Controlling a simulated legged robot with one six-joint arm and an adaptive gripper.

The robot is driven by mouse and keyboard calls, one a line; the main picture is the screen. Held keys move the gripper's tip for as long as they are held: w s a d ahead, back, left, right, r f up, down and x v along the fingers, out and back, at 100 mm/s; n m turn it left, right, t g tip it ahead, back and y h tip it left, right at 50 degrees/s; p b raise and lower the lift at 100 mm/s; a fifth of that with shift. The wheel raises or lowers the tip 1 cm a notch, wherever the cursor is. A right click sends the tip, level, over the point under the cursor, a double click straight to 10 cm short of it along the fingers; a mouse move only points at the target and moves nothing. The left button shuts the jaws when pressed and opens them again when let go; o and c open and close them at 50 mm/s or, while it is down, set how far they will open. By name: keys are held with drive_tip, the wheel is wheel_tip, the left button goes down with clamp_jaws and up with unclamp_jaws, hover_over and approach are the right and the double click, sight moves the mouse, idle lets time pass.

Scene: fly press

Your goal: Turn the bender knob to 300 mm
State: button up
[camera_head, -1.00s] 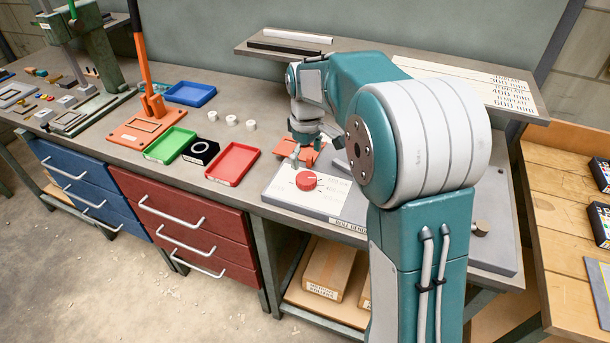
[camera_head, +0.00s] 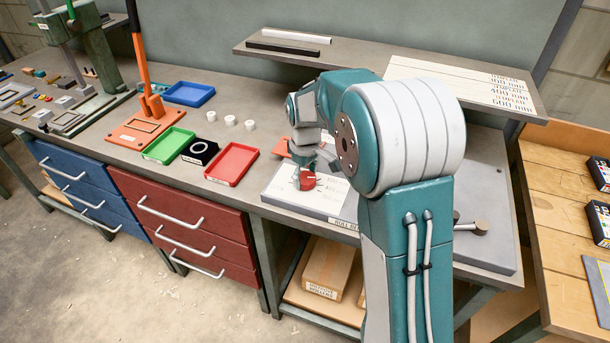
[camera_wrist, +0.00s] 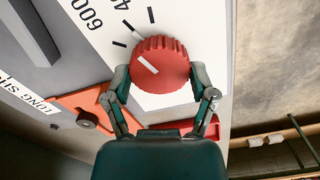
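The red bender knob (camera_head: 309,181) is on a white dial plate (camera_head: 293,192) on the bench. In the wrist view the knob (camera_wrist: 160,62) has a white pointer line slanting up and left, toward the dial mark nearest the "600" lettering. Part of a label starting with "4" shows above; no 300 label is readable. My gripper (camera_wrist: 160,72) has one finger on each side of the knob, both appearing to touch its rim. In the head view my gripper (camera_head: 305,174) is down at the knob and partly covers it.
A raised shelf (camera_head: 350,62) runs behind my arm. An orange part (camera_wrist: 85,106) lies close beside my gripper.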

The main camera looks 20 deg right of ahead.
sight(304, 177)
drive_tip(key=shift+f+m, duration=0.1)
drive_tip(key=shift+m, duration=0.2)
drive_tip(key=shift+f+m, duration=0.1)
drive_tip(key=shift+m, duration=2.5)
drive_tip(key=o, duration=1)
drive_tip(key=shift+o, duration=0.2)
drive_tip(key=shift+r, duration=0.2)
wheel_tip(304, 177, up, 12)
drive_tip(key=shift+f, duration=0.15)
